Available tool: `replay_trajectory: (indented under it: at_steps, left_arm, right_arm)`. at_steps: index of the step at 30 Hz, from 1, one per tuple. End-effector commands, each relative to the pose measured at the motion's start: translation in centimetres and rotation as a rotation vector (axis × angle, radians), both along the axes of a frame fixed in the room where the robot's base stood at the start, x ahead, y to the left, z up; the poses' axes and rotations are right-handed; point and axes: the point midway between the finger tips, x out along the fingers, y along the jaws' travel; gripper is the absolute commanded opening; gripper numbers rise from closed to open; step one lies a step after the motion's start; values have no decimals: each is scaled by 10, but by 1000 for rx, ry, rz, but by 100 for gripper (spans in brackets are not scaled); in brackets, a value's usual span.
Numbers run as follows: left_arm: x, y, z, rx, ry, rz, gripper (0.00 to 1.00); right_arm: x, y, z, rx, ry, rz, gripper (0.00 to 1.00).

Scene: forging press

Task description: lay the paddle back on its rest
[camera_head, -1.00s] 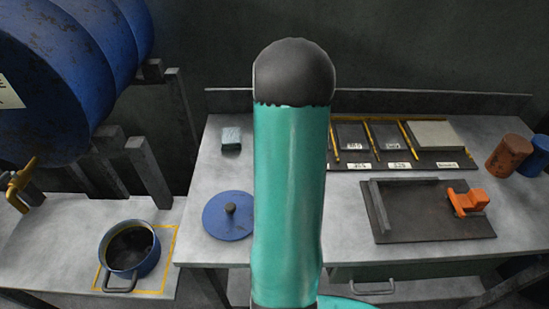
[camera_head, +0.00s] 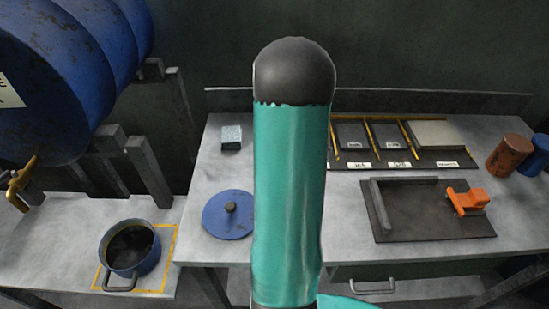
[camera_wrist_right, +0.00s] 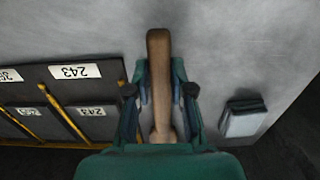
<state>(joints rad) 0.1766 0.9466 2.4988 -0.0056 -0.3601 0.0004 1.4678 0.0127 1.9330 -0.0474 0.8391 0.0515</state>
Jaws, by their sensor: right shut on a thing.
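The paddle shows as a brown wooden handle (camera_wrist_right: 158,60) in the right wrist view. My right gripper (camera_wrist_right: 160,90) is shut on this handle, with a finger on each side of it. The handle is over the grey bench top, and I cannot tell whether it touches it. The rest of the paddle is not visible. In the head view, my teal arm link covers the middle, hiding the right gripper and the paddle. I cannot make out the paddle's rest in either view. My left gripper is in neither view.
A dark rack (camera_head: 432,160) with yellow dividers and labels stands at the bench's back. A small block (camera_head: 231,138), a blue lid (camera_head: 229,216), a dark plate (camera_head: 430,215) with an orange fixture (camera_head: 467,201), and two cans lie around. A blue pot (camera_head: 130,250) stands lower left.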

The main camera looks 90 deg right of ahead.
Motion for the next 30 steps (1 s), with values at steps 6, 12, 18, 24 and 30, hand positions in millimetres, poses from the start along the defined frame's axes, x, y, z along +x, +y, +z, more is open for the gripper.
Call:
replay_trajectory:
  at_steps: [6,12,18,24,30]
  left_arm:
    - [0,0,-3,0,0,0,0]
    - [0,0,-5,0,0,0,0]
    - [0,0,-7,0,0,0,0]
    - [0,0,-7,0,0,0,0]
    - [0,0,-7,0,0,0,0]
  right_arm:
    - [0,0,-3,0,0,0,0]
    - [0,0,-6,0,0,1,0]
    - [0,0,-10,0,0,1,0]
    - [1,0,-9,0,0,1,48]
    - [1,0,-9,0,0,2,51]
